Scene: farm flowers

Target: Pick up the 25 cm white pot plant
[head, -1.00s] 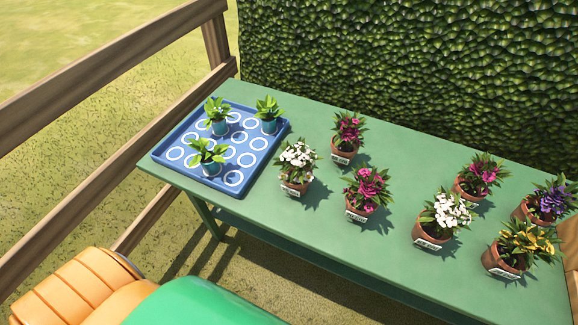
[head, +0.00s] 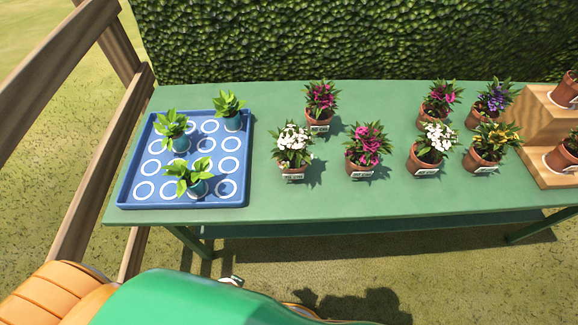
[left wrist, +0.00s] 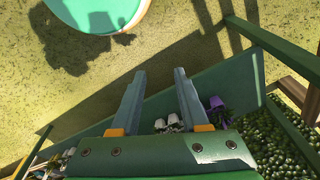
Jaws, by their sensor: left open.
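Two plants with white flowers in terracotta pots stand upright on the green table: one left of centre (head: 293,146) and one to its right (head: 434,143). Each pot has a small white label, too small to read, so I cannot tell which is 25 cm. My left gripper (left wrist: 160,76) is open and empty in the left wrist view, its two fingers apart. Small white shapes (left wrist: 170,123) show beyond the fingers, partly hidden by the gripper body; I cannot tell which plant they belong to. My right gripper is not in view.
A blue tray (head: 155,203) with white rings holds three leafy plants on the table's left. Pink (head: 368,145), purple (head: 495,98) and yellow (head: 494,140) flowers stand around the white ones. A wooden stepped stand (head: 540,125) is at right. A hedge (head: 330,40) rises behind.

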